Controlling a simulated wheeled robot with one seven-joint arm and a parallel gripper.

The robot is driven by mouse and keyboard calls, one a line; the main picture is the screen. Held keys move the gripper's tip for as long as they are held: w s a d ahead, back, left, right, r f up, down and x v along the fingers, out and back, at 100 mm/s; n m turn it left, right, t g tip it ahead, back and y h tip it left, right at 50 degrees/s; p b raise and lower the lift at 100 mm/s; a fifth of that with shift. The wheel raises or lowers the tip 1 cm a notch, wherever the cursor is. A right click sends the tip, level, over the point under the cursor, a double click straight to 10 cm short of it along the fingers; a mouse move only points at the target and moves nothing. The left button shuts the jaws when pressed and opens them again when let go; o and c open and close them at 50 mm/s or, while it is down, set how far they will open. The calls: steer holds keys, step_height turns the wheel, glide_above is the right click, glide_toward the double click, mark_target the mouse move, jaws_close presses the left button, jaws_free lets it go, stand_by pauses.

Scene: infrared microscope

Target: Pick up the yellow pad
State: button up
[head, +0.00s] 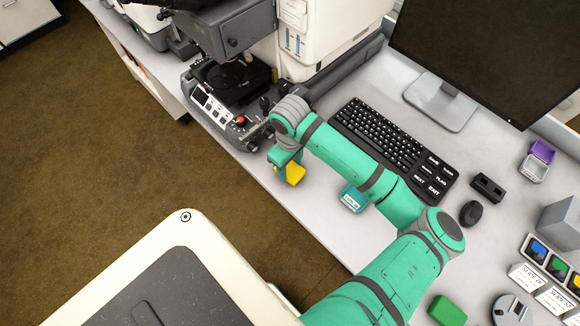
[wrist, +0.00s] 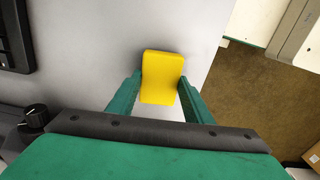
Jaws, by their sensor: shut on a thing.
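The yellow pad (head: 294,173) is a small block at the end of my arm in the head view, above the pale bench near its front edge. In the wrist view the yellow pad (wrist: 162,77) sits between the two green fingers of my gripper (wrist: 160,98), which touch its sides. My gripper (head: 284,170) is shut on the pad. I cannot tell for sure whether the pad is clear of the bench top.
The microscope (head: 235,85) with its control panel stands behind and left of my gripper. A keyboard (head: 390,140), a monitor (head: 470,50) and a teal box (head: 352,198) are to the right. A green block (head: 447,311) is lower right. The bench edge drops to brown floor.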

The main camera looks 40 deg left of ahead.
step_height(320, 180, up, 3)
steer(key=shift+s+f, duration=0.1)
steer(key=shift+s, duration=0.05)
steer(key=s+d+r, duration=0.8)
steer(key=s+r, duration=0.1)
steer(key=s, duration=0.2)
steer(key=shift+d+r, duration=0.2)
steer(key=o, duration=0.5)
steer(key=shift+c, duration=0.2)
steer(key=c, duration=0.4)
steer(key=shift+w+a, duration=0.1)
